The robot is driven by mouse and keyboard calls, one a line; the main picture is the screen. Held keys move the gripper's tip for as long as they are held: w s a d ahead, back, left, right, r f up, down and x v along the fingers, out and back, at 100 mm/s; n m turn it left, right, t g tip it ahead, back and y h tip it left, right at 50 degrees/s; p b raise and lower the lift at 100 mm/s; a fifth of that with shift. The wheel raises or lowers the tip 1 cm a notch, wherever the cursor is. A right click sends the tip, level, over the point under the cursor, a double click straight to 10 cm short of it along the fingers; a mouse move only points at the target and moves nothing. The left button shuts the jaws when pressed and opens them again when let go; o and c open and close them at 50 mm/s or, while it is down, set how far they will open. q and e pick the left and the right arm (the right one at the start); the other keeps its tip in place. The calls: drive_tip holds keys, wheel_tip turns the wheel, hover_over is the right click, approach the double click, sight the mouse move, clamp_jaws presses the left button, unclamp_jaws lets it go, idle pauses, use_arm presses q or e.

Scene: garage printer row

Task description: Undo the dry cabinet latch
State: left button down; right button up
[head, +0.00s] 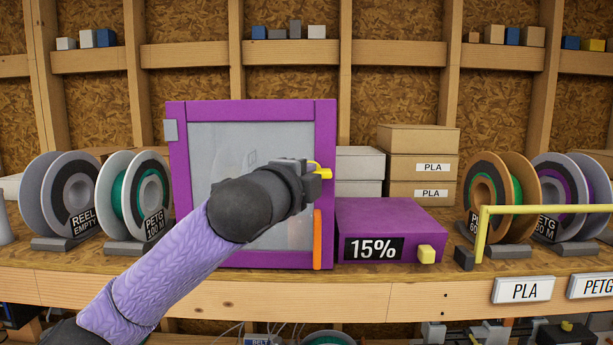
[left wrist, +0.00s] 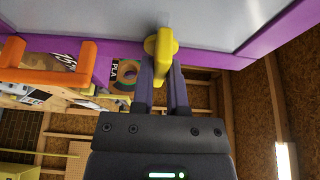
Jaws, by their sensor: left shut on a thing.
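The dry cabinet (head: 327,125) has a purple frame and a grey see-through door (head: 232,142), which looks closed. Its yellow latch (head: 326,175) sits on the right side of the frame, partly hidden behind my left gripper (head: 310,178). In the left wrist view the yellow latch (left wrist: 161,46) is between the fingertips of my left gripper (left wrist: 163,68), which is shut on it. The orange door handle (head: 317,240) is below the latch, and it also shows in the left wrist view (left wrist: 45,76). My right gripper is in neither view.
A purple box (head: 390,215) reading 15% with a yellow knob (head: 426,254) stands right of the cabinet. Filament reels (head: 130,190) stand on the left, more (head: 500,195) on the right. A yellow rail (head: 540,209) crosses at right. Boxes (head: 417,140) are stacked behind.

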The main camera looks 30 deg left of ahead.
use_arm(q)
drive_tip(key=shift+f, duration=0.1)
drive_tip(key=shift+w+d+f+n+t+y+b, duration=0.1)
drive_tip(key=shift+n+t+y+b, duration=0.15)
drive_tip(key=shift+n+y+b, duration=2.45)
drive_tip(key=shift+w+d+f+n+t+y+b, duration=0.2)
drive_tip(key=shift+n+b, duration=0.95)
drive_tip(key=shift+n, duration=3.55)
drive_tip(key=shift+s+n+t+y+b, duration=0.1)
drive_tip(key=shift+n+t+y+b, duration=0.15)
drive_tip(key=shift+n+y+b, duration=2.5)
drive_tip(key=shift+n+h+p, duration=0.75)
drive_tip(key=shift+n+h, duration=0.4)
drive_tip(key=shift+n, duration=0.1)
drive_tip(key=c, duration=0.6)
unclamp_jaws()
drive_tip(key=shift+c, duration=0.2)
drive_tip(key=shift+s, duration=0.1)
